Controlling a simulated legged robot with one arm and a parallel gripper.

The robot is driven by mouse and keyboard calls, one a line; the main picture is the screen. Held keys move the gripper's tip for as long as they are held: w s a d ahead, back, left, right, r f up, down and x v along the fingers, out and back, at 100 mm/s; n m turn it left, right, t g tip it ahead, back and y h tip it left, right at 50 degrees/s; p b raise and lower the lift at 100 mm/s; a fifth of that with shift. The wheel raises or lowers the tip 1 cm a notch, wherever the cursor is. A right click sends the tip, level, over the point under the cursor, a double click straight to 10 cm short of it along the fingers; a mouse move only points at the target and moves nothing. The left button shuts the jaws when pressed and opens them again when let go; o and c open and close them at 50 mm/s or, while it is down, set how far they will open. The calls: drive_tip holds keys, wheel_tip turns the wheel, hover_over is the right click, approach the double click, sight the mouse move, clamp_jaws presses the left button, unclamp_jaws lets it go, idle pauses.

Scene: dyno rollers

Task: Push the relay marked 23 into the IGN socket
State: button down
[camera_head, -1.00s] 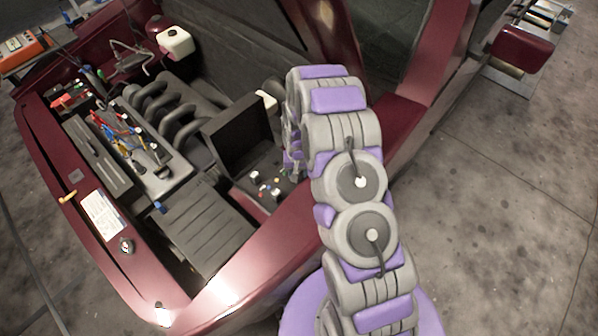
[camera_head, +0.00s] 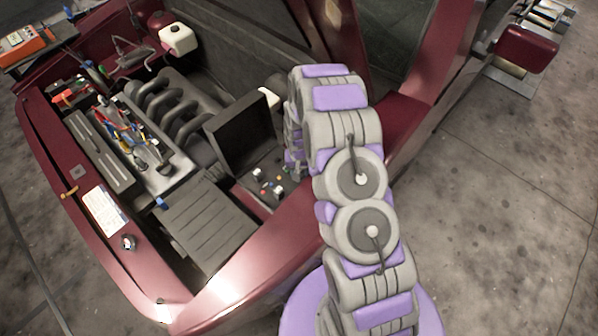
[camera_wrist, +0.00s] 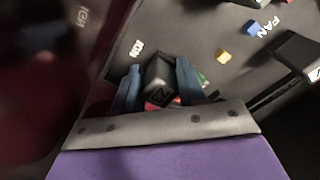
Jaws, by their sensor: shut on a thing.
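In the wrist view my gripper (camera_wrist: 158,70) has its two blue fingers shut on a black relay (camera_wrist: 158,73).
Another black relay (camera_wrist: 298,52) stands at the right. The raised black lid (camera_head: 238,137) stands behind the box, and the red fender (camera_head: 262,240) edges it in front.

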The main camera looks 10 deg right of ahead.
drive_tip(key=shift+d+f, duration=0.1)
drive_tip(key=shift+f, duration=0.1)
drive_tip(key=c, duration=1)
unclamp_jaws()
drive_tip(key=shift+w+f, duration=0.1)
drive_tip(key=shift+f, duration=0.05)
drive_tip(key=o, duration=0.5)
drive_tip(key=shift+d, duration=0.25)
drive_tip(key=shift+c, duration=0.2)
drive_tip(key=shift+a+r, duration=0.2)
drive_tip(key=shift+r, duration=0.3)
wheel_tip(320, 180, up, 16)
drive_tip(key=p, duration=0.2)
drive_tip(key=shift+d+r, duration=0.15)
drive_tip(key=shift+r, duration=0.1)
